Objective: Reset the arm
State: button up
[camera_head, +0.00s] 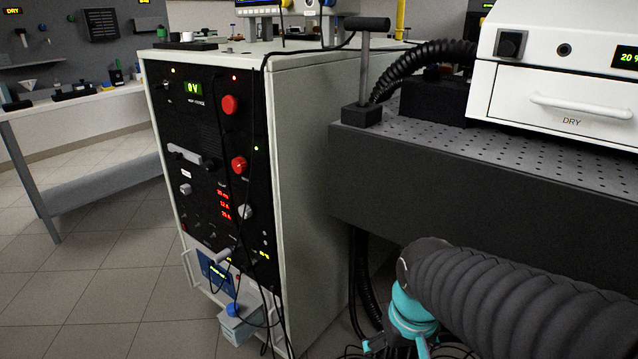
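My arm (520,305) comes in from the lower right, in a dark ribbed sleeve. It bends down at a teal joint (410,312) near the bottom edge, in front of the dark side of the optical table. Small teal parts show below the joint, cut off by the frame. My gripper's fingers cannot be made out, and nothing held can be seen.
A tall rack cabinet (310,180) with a black panel reading 0 V stands left of the arm, loose cables hanging down it. The perforated optical table (440,185) carries a T-handled post (364,65) and a white drawer unit marked DRY (550,95). Tiled floor (100,270) is open at left.

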jog(key=s+d+r+m+t+p, duration=0.1)
jog(key=s+d+r+t, duration=0.1)
jog(key=r, duration=0.7)
jog(key=shift+s+d+r+t+p, duration=0.35)
jog(key=shift+s+t, duration=0.55)
jog(key=shift+s, duration=0.35)
dwell(4.1)
